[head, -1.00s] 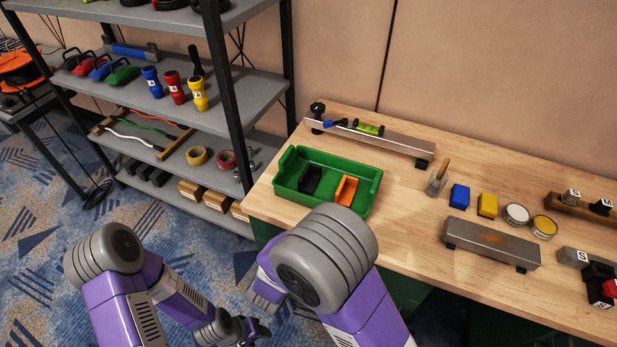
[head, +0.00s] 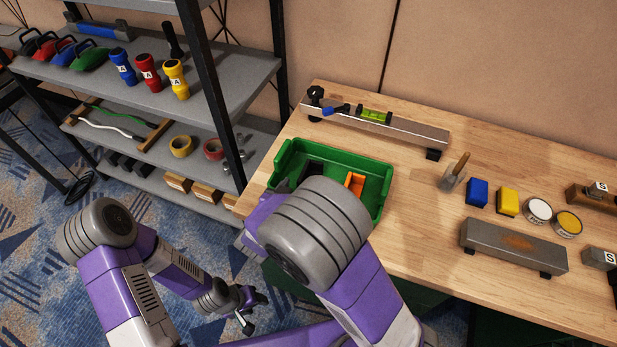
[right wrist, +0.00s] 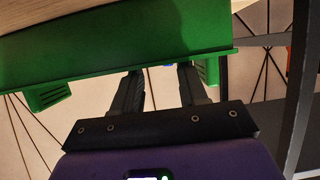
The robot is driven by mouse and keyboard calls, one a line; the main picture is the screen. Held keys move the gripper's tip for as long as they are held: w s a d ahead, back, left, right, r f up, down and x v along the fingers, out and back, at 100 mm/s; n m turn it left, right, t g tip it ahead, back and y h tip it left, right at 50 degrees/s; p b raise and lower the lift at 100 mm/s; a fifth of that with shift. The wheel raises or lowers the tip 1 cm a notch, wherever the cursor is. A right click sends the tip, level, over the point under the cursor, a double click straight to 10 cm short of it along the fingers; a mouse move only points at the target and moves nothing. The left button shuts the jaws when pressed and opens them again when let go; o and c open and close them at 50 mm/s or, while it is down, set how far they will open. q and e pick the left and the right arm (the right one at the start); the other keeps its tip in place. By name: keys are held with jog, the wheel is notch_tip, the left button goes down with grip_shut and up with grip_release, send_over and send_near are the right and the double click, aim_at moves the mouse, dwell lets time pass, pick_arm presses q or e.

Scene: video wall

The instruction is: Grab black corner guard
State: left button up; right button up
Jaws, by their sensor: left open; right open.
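The black corner guard (head: 314,168) lies in the left part of the green tray (head: 378,212) on the workbench, partly hidden behind my right arm. An orange corner guard (head: 355,183) lies to its right in the tray. My left gripper (head: 254,310) is open and empty, low beside the bench.
A spirit level (head: 375,117) lies on a long grey bar behind the tray. A trowel (head: 454,173), blue and yellow blocks, tins and a grey bar (head: 513,246) stand to the right. A shelf rack (head: 215,85) with torches and tape rolls stands left of the bench.

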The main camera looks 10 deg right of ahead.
aim_at(302, 175)
jog(key=b+x, duration=0.2)
jog(key=x, duration=0.3)
jog(key=shift+a, duration=0.15)
jog(key=shift+w+b, duration=0.25)
jog(key=shift+b, duration=0.05)
jog(key=shift+r, duration=0.1)
grip_shut()
